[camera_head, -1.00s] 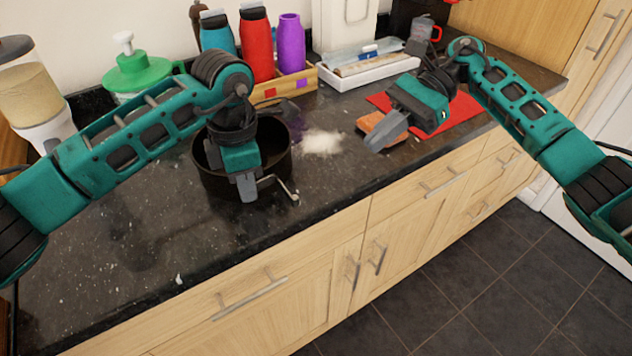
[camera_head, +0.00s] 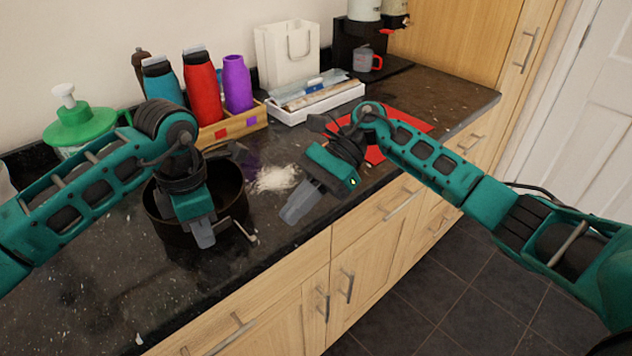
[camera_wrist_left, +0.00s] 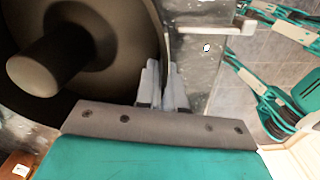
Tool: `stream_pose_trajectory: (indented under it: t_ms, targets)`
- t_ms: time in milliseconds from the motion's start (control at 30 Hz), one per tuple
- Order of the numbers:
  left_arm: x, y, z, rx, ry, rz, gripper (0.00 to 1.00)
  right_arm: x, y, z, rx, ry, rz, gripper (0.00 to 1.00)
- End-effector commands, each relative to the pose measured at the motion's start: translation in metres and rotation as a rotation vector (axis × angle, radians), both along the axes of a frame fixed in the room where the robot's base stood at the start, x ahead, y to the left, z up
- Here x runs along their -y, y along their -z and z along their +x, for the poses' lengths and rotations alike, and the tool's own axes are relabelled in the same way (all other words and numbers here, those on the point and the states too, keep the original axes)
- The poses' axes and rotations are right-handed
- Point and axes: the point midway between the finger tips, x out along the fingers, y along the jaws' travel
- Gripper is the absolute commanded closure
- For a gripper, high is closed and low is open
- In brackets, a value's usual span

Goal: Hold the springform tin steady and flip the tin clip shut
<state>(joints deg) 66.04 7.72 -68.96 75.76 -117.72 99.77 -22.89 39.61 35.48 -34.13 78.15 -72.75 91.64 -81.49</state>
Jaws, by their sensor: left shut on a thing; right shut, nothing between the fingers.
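The dark round springform tin (camera_head: 232,190) stands on the counter in the head view. It fills the upper left of the left wrist view (camera_wrist_left: 90,25), with a round post inside. My left gripper (camera_head: 204,238) is shut on the tin's wall, and its fingers (camera_wrist_left: 162,85) straddle the wall in the wrist view. The pale metal tin clip (camera_head: 243,231) sticks outward from the tin's right front side, just right of my left fingers. It also shows in the wrist view (camera_wrist_left: 205,30). My right gripper (camera_head: 290,216) is shut and empty, right of the clip and apart from it.
White powder (camera_head: 277,178) lies on the granite counter (camera_head: 100,270) right of the tin. Bottles (camera_head: 203,88) stand in a wooden box (camera_head: 235,125) behind. A white tray (camera_head: 315,105), a red mat (camera_head: 410,122) and a green dispenser (camera_head: 80,128) are farther back. The counter's front edge is close.

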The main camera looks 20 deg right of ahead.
Motion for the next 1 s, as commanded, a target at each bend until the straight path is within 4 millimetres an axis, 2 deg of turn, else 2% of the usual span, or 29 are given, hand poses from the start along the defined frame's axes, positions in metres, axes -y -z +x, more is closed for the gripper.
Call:
stream_pose_trajectory:
  t_ms: [100,300,1000]
  targets:
    - [0.000,0.000,0.000,0.000,0.000,0.000,1.00,-0.020,0.004,-0.006,0.002,-0.003,0.003,1.00]
    - [0.000,0.000,0.000,0.000,0.000,0.000,1.00,-0.041,0.004,-0.012,0.000,0.000,0.001,1.00]
    - [0.000,0.000,0.000,0.000,0.000,-0.001,1.00,-0.047,0.005,-0.016,0.001,0.040,-0.003,1.00]
